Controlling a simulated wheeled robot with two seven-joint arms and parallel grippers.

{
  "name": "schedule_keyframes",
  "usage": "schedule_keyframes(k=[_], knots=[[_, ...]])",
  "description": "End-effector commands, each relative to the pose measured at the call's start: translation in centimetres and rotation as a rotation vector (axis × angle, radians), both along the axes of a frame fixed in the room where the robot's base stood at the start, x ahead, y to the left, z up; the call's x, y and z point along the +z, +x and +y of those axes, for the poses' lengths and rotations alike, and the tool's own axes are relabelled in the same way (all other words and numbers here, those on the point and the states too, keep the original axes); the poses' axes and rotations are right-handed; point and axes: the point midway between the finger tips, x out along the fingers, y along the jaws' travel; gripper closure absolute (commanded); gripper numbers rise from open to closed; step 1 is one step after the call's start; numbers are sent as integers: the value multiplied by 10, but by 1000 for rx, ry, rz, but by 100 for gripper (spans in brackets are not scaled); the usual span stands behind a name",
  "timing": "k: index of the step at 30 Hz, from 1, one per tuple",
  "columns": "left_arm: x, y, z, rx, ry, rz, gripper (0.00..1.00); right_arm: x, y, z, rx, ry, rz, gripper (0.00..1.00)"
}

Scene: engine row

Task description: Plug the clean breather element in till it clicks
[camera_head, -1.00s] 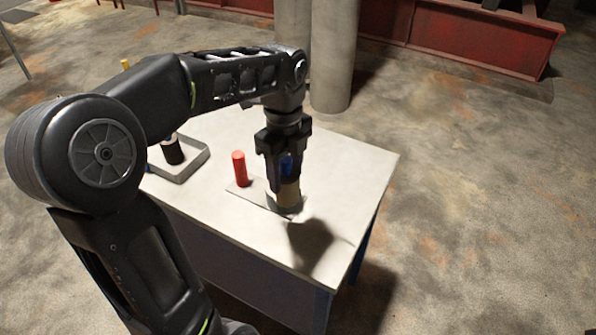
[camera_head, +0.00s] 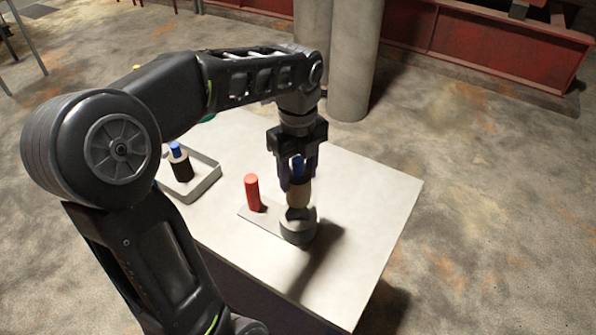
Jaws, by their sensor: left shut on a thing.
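My left gripper (camera_head: 298,172) points down and is shut on the breather element (camera_head: 299,194), a tan cylinder with a blue top. The element is upright over a grey round socket (camera_head: 298,229) on the table. Its lower end is at or just above the socket's rim; I cannot tell whether it is inside. Another element (camera_head: 181,166), dark with a pale band and blue top, stands in the grey tray at left. My right gripper is out of view.
A red cylinder (camera_head: 252,192) stands close to the left of the socket on a flat plate (camera_head: 258,217). The grey tray (camera_head: 207,184) lies further left. The white table (camera_head: 375,200) is bare at right. Grey columns (camera_head: 352,60) stand behind.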

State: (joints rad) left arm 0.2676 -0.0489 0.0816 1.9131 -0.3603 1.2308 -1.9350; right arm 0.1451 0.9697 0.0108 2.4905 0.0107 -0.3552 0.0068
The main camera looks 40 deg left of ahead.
Motion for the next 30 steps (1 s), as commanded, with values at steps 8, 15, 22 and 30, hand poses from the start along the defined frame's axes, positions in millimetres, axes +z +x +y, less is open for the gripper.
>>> schedule_keyframes(k=[8, 15, 22, 30], knots=[[-16, 0, 0, 0, 0, 0, 90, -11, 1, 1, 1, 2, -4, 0], [-32, 0, 0, -1, 0, 1, 90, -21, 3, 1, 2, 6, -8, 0], [-47, 0, 0, -1, 0, 1, 90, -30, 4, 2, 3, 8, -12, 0], [-65, 0, 0, -1, 0, 1, 90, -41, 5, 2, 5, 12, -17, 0]])
